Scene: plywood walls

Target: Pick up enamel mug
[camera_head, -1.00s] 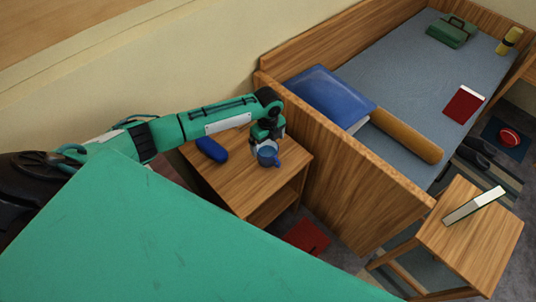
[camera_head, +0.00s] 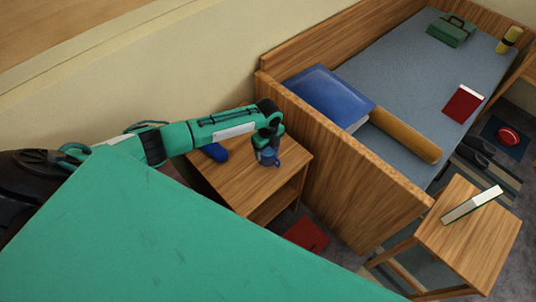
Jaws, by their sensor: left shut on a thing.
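The blue enamel mug (camera_head: 269,158) is on or just above the wooden nightstand (camera_head: 240,185), near its back right part beside the bed's end board. My left gripper (camera_head: 267,148) points down over the mug and is shut on it. The gripper and wrist cover the mug's upper part, so the exact grip is hidden. I cannot tell whether the mug's base touches the top. My right gripper is not in view.
A dark blue object (camera_head: 215,152) lies on the nightstand left of the mug, partly behind my arm. The bed's end board (camera_head: 340,180) stands close on the right. A red book (camera_head: 307,234) lies on the floor.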

